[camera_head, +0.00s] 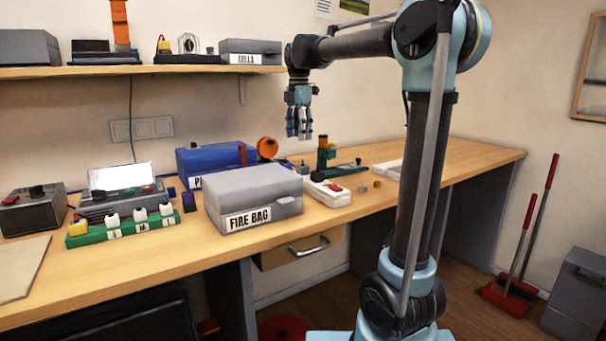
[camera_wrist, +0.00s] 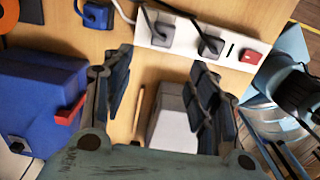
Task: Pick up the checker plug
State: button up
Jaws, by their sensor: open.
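Several plugs are in view, and I cannot tell for sure which one is the checker plug. Two grey plugs (camera_wrist: 165,30) sit in the white power strip (camera_wrist: 228,56), which has a red switch. The strip also shows in the head view (camera_head: 340,199). My gripper (camera_head: 300,137) is open and empty, pointing down well above the bench. In the wrist view its fingers (camera_wrist: 163,75) stand apart below the strip, with no plug between them.
A grey FIRE BAG box (camera_head: 252,187) and a blue case (camera_head: 213,157) stand near the strip. A green rack (camera_head: 128,232) with a yellow and several white plugs is at the left. A shelf (camera_head: 150,70) runs above. The bench's right end (camera_head: 475,152) is clear.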

send_over(301, 166)
jog(key=f, duration=0.6)
jog(key=shift+a+f, duration=0.25)
jog(key=shift+a, duration=0.1)
jog(key=shift+w+d+f, duration=0.15)
jog(key=shift+d+f, duration=0.05)
jog(key=shift+f, duration=1.15)
jog(key=shift+w+d+f, duration=0.1)
jog(key=shift+d+f, duration=0.1)
jog(key=shift+f, duration=1.1)
jog(key=c, duration=1.1)
